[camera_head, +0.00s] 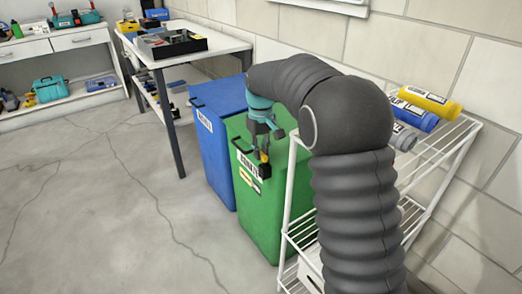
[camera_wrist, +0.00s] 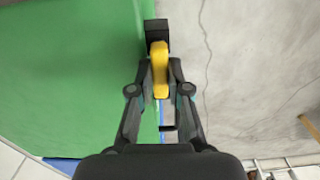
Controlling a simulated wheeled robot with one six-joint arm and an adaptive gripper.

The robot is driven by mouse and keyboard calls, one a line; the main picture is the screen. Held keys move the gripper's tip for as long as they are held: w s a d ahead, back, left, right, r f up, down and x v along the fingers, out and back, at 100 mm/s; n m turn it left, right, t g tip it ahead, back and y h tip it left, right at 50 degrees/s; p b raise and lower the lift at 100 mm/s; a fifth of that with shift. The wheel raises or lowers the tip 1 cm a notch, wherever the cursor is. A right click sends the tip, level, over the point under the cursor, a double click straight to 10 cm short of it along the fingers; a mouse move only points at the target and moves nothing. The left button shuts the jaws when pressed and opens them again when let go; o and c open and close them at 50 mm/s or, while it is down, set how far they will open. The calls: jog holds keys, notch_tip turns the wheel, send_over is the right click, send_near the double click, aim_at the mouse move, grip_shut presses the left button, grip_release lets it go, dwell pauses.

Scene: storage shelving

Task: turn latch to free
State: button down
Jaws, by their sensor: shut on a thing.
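A yellow latch handle (camera_head: 264,157) sits with its black block (camera_head: 265,171) at the front edge of the green bin (camera_head: 270,205). In the wrist view, the yellow handle (camera_wrist: 159,53) stands out between my fingertips, with the black block (camera_wrist: 156,28) just beyond it. My gripper (camera_head: 259,143) reaches down over the bin's front. In the wrist view, my gripper (camera_wrist: 160,78) is shut on the yellow handle, one finger on each side. The fingers hide part of the handle.
A blue bin (camera_head: 215,130) stands close left of the green bin. A white wire rack (camera_head: 437,155) with several cylinders stands at the right. A table with a black tray (camera_head: 170,44) stands behind. The floor (camera_head: 100,200) in front is clear.

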jog(key=shift+s+a+f+n, duration=0.1)
jog(key=shift+n, duration=0.2)
jog(key=c, duration=1.1)
grip_release()
jog(key=shift+r, duration=0.4)
notch_tip(320, 180, up, 11)
jog(key=shift+r, duration=0.15)
